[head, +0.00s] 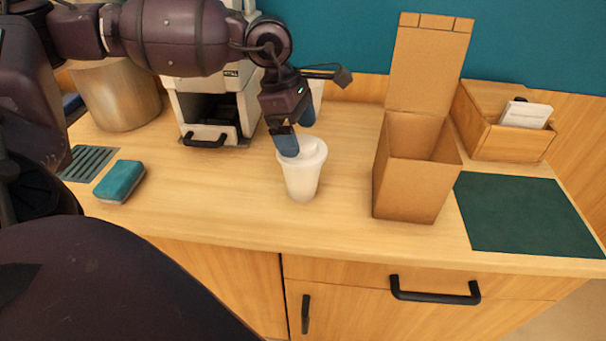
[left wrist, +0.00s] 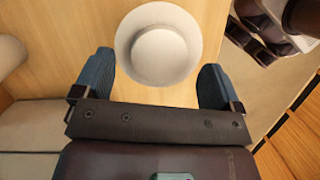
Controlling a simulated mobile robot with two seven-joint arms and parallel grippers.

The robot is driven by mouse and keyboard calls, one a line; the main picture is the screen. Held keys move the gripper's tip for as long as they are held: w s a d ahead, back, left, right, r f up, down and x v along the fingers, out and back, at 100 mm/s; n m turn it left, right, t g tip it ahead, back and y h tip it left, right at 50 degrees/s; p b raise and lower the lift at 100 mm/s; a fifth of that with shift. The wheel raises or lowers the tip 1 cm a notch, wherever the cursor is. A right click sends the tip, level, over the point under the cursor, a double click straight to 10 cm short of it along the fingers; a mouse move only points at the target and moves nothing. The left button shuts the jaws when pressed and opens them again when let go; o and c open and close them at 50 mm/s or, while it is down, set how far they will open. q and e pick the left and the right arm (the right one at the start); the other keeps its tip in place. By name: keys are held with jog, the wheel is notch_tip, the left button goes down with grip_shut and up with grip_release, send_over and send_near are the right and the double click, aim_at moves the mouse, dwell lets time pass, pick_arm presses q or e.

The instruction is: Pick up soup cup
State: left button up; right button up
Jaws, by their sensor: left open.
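The white soup cup (head: 302,182) stands upright on the wooden counter, with a white lid or rim on top. In the left wrist view the cup (left wrist: 159,52) shows from above as a white round shape. My left gripper (head: 298,131) is open at the top of the cup, pointing down, with one blue finger in front of the rim. In the left wrist view the two blue fingers of my left gripper (left wrist: 155,76) are spread wide, one on each side of the cup's near edge. My right gripper is not in view.
An open cardboard box (head: 412,185) stands right of the cup, beside a dark green mat (head: 525,213). A wooden box (head: 510,142) is behind the mat. A white machine (head: 180,105), metal pot (head: 120,95) and teal sponge (head: 121,180) are left. The counter in front of the cup is clear.

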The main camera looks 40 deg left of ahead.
pick_arm(q)
jog(key=shift+x, duration=0.8)
jog(key=c, duration=0.9)
jog(key=shift+o, duration=0.2)
jog(key=shift+r, duration=0.1)
jog(key=shift+r, duration=0.1)
